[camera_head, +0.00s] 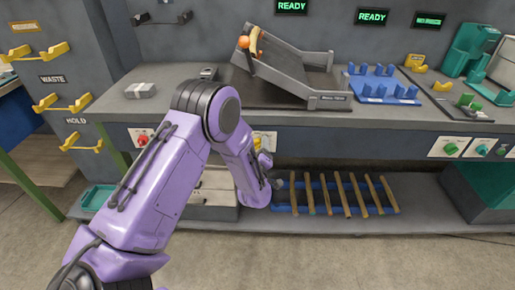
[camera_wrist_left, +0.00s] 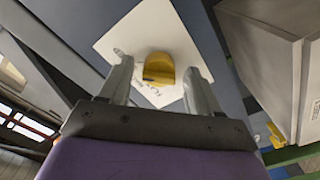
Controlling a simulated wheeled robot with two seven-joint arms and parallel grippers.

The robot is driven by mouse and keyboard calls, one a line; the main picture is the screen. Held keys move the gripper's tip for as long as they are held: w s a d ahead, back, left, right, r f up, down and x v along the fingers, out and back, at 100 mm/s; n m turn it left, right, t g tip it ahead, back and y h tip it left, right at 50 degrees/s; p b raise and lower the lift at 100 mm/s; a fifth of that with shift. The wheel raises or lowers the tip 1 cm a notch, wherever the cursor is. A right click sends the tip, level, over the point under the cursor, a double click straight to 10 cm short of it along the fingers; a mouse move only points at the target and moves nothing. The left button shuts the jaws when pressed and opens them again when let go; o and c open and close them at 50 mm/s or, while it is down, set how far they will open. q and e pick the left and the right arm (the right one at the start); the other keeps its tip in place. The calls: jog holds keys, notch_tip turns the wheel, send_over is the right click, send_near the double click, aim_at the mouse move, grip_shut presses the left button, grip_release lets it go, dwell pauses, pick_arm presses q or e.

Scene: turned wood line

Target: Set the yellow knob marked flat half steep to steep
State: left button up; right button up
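The yellow knob (camera_wrist_left: 159,66) sits on a white label plate (camera_wrist_left: 128,42) in the left wrist view. In the head view, the yellow knob (camera_head: 257,142) shows only in part behind my left arm, on the front of the bench. My left gripper (camera_wrist_left: 160,75) is open, with one finger on each side of the knob. Gaps show between the fingers and the knob, so it is not gripped. The plate's lettering is partly hidden and too small to read, and I cannot tell which setting the knob points to. My right gripper is not in view.
A red knob (camera_head: 143,140) is on the bench front to the left, and a green knob (camera_head: 450,149) to the right. A grey sloped ramp (camera_head: 290,66) stands on the bench. A blue rack with wooden sticks (camera_head: 335,194) lies on the lower shelf.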

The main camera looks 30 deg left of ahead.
pick_arm(q)
jog(key=v, duration=1)
jog(key=shift+s+b, duration=0.25)
jog(key=shift+b, duration=0.2)
jog(key=s+d+f+m+g+h+p, duration=0.1)
jog(key=s+d+f+m+g+h, duration=0.1)
jog(key=s+f+m+g+h, duration=0.6)
jog(key=s+f+g+y+p, duration=0.1)
jog(key=s+f+g, duration=0.1)
jog(key=s+f, duration=0.4)
jog(key=s+f+g+p, duration=0.1)
jog(key=s+f, duration=0.5)
jog(key=s, duration=0.9)
jog(key=shift+s+g+y+p, duration=0.3)
jog(key=shift+s+g+y, duration=0.1)
jog(key=shift+g, duration=0.1)
